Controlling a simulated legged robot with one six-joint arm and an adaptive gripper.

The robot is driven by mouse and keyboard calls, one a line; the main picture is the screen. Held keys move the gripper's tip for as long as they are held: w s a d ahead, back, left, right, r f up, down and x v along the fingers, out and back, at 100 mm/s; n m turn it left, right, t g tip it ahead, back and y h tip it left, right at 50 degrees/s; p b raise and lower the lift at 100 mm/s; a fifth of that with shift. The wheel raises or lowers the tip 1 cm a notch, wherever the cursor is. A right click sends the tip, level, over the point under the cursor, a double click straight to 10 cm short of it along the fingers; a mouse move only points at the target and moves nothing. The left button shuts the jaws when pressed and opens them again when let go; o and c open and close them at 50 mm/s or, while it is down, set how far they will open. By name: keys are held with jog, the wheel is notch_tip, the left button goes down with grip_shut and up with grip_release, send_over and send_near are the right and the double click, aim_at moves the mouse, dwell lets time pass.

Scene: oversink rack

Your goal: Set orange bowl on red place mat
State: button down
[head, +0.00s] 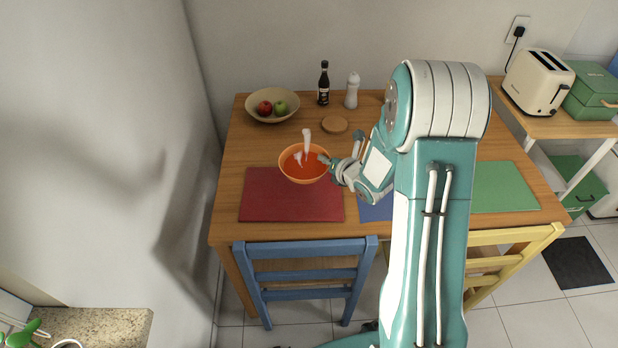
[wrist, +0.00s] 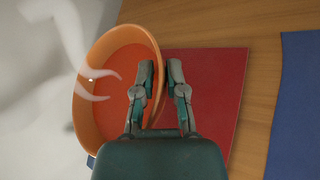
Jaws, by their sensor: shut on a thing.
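The orange bowl (head: 303,176) holds red-orange contents, with white steam-like wisps above it. In the head view it appears over the upper part of the red place mat (head: 290,207). My gripper (head: 328,163) is at the bowl's right side. In the wrist view my gripper (wrist: 162,72) has one finger inside the orange bowl (wrist: 88,62) and one outside, shut on its rim. The red place mat (wrist: 222,85) lies behind and to the right there. Whether the bowl's base touches the mat is hidden.
A blue mat (head: 374,210) lies right of the red one, partly behind my arm. A fruit bowl (head: 272,118), dark bottle (head: 323,84), white shaker (head: 352,91) and round coaster (head: 334,124) stand farther back. A blue chair (head: 305,276) is at the table's front.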

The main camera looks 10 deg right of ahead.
aim_at(318, 170)
jog(key=a+f, duration=0.1)
jog(key=w+f, duration=0.1)
jog(key=f, duration=0.1)
jog(key=w+a+f, duration=0.1)
jog(key=shift+a+f, duration=0.3)
jog(key=shift+a, duration=0.05)
jog(key=f, duration=0.1)
jog(key=a+f, duration=0.1)
jog(key=f, duration=0.1)
jog(key=shift+w+a, duration=0.15)
jog(key=shift+f, duration=0.55)
jog(key=shift+d, duration=0.2)
jog(key=c, duration=0.7)
grip_release()
jog(key=shift+a, duration=0.1)
